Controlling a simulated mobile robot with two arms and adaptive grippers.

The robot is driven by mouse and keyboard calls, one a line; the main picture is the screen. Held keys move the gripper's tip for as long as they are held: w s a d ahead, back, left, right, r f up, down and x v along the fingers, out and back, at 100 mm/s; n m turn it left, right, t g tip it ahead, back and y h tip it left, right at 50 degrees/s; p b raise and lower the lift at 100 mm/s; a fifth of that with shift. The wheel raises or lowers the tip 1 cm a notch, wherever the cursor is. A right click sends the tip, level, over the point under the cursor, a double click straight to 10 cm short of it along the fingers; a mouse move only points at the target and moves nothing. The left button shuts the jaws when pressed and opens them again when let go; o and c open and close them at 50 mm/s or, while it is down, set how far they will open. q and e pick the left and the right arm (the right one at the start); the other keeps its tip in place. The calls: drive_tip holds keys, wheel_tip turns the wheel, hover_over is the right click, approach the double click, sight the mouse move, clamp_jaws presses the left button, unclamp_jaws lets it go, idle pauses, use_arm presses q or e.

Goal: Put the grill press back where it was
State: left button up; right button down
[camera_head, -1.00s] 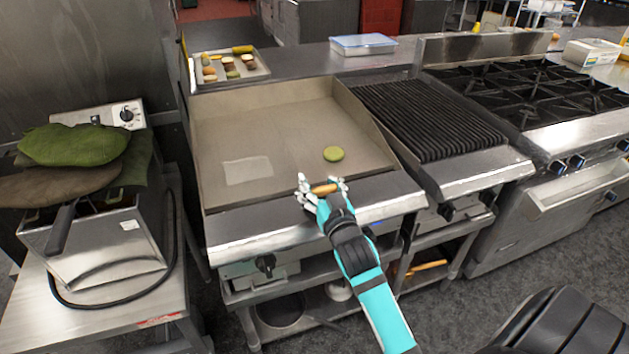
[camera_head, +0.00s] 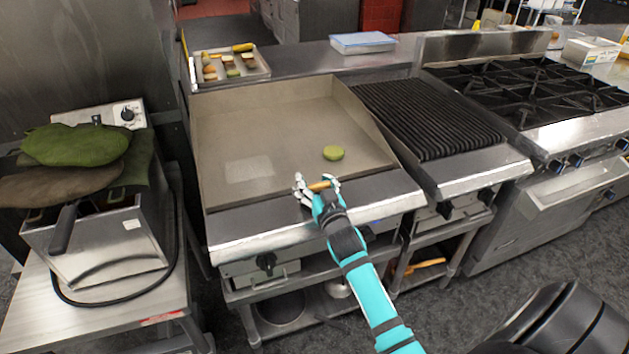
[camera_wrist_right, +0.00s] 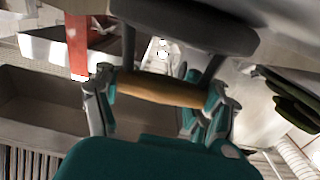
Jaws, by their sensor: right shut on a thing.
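The grill press shows best in the right wrist view, with a wooden handle (camera_wrist_right: 160,89), two dark posts and a dark rounded plate (camera_wrist_right: 190,28). My right gripper (camera_wrist_right: 155,95) is shut on the handle, its fingers at both sides of it. In the head view the handle (camera_head: 319,186) shows between the fingers of the right gripper (camera_head: 318,189), over the front edge of the flat griddle (camera_head: 270,120). The press's plate is not clear there, and I cannot tell whether it touches anything. My left gripper is not in view.
A round green item (camera_head: 333,153) lies on the griddle beyond the gripper; the rest of its surface is clear. A tray of food pieces (camera_head: 262,72) stands behind. A ribbed grill (camera_head: 425,115) is to the right, a fryer (camera_head: 110,240) to the left. A lidded container (camera_head: 362,43) stands on the back ledge.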

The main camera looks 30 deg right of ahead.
drive_tip(key=shift+c, duration=0.2)
unclamp_jaws()
drive_tip(key=shift+f, duration=0.1)
drive_tip(key=shift+s, duration=0.15)
drive_tip(key=b+v, duration=0.1)
drive_tip(key=v, duration=1)
drive_tip(key=shift+s+r, duration=0.25)
drive_tip(key=shift+s, duration=0.15)
drive_tip(key=shift+a, duration=0.1)
